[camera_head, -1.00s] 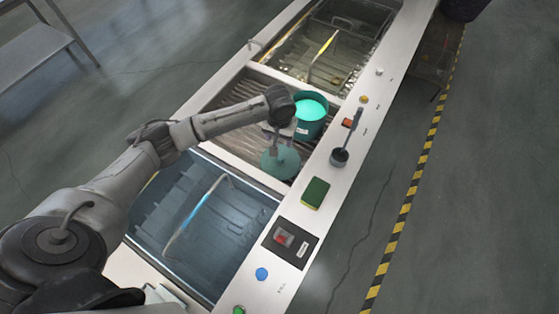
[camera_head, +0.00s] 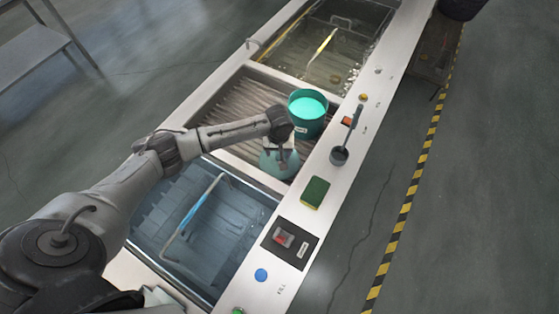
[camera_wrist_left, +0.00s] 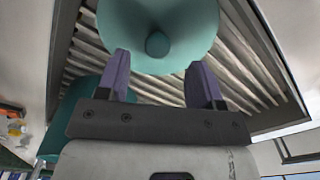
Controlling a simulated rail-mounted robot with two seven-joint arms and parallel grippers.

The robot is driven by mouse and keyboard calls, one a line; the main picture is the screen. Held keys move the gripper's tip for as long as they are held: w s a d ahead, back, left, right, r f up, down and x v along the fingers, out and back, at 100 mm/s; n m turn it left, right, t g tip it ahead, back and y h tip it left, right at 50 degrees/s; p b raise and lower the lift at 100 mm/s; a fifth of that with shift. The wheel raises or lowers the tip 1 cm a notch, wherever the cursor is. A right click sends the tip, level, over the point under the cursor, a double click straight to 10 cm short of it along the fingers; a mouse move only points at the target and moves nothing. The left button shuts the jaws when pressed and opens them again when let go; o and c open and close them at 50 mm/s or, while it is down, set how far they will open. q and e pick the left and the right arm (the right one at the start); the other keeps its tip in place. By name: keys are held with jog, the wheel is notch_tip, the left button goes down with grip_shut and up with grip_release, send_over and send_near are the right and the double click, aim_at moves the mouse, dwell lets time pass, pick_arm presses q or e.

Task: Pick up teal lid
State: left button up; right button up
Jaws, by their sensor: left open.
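The teal lid (camera_head: 270,164) is a round disc lying on the ribbed drainboard (camera_head: 226,104), just in front of the teal bucket (camera_head: 308,126). In the left wrist view the lid (camera_wrist_left: 183,50) shows its round knob (camera_wrist_left: 157,44) near the middle. My left gripper (camera_head: 280,164) is over the lid and hides part of it in the head view. Its two purple-grey fingers (camera_wrist_left: 160,78) are apart, with the knob lying between and just beyond their tips in the picture. Nothing is between the fingers. My right gripper is not in view.
A water-filled tank (camera_head: 170,260) with a handled basket lies nearer, and another tank (camera_head: 350,50) lies farther. On the right ledge are a green sponge (camera_head: 315,193), a ladle (camera_head: 340,155), a red switch (camera_head: 284,238) and several buttons. The bucket stands close beside the lid.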

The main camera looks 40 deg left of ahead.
aim_at(279, 157)
pick_arm(q)
jog(key=shift+w+f+b, duration=0.15)
jog(key=shift+f+b, duration=0.4)
jog(key=shift+f, duration=2.05)
jog(key=shift+c, duration=0.4)
jog(key=c, duration=0.9)
